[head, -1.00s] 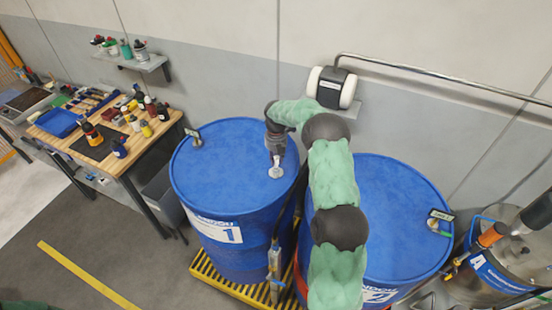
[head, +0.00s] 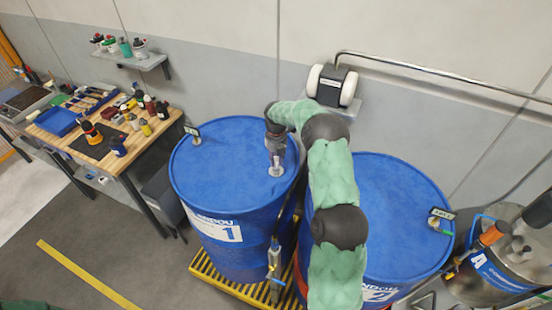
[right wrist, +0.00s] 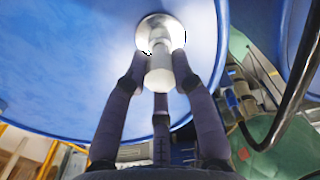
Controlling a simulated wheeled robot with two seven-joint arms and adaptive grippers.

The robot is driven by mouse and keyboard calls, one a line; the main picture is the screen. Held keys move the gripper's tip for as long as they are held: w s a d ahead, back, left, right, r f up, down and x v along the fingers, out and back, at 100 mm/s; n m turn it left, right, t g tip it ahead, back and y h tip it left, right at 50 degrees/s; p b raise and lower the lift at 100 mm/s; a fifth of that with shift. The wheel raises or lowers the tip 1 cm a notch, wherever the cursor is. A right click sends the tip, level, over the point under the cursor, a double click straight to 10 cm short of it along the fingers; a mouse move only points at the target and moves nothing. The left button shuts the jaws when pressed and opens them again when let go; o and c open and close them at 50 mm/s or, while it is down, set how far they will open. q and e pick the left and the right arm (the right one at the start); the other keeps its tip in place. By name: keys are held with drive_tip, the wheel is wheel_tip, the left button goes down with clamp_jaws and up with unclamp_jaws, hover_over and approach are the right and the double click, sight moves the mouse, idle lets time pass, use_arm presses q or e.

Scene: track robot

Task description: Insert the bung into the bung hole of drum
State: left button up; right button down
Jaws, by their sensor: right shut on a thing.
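The blue drum (head: 225,155) marked 1 stands upright, and its lid also fills much of the right wrist view (right wrist: 60,60). My right gripper (head: 277,163) points down over the right part of its lid. In the right wrist view its fingers are shut around the pale cylindrical bung (right wrist: 160,72). The bung is at a silver round fitting (right wrist: 148,30) on the lid, which shows small beneath the gripper in the head view (head: 276,172). The bung's lower end overlaps the fitting, and I cannot tell how deep it sits. My left gripper is not in view.
A second blue drum (head: 405,195) stands close on the right, under my right arm. Both drums stand on a yellow grating (head: 215,278). A tagged fitting (head: 195,136) is on drum 1's left. A cluttered workbench (head: 95,150) stands left; a metal vessel (head: 500,255) stands right.

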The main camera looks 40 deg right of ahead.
sight(276, 158)
drive_tip(key=shift+f+b, duration=0.65)
drive_tip(key=shift+f, duration=0.6)
drive_tip(key=c, duration=0.9)
unclamp_jaws()
drive_tip(key=shift+c, duration=0.2)
drive_tip(key=shift+r, duration=0.15)
wheel_tip(276, 158, up, 12)
drive_tip(key=shift+f, duration=0.1)
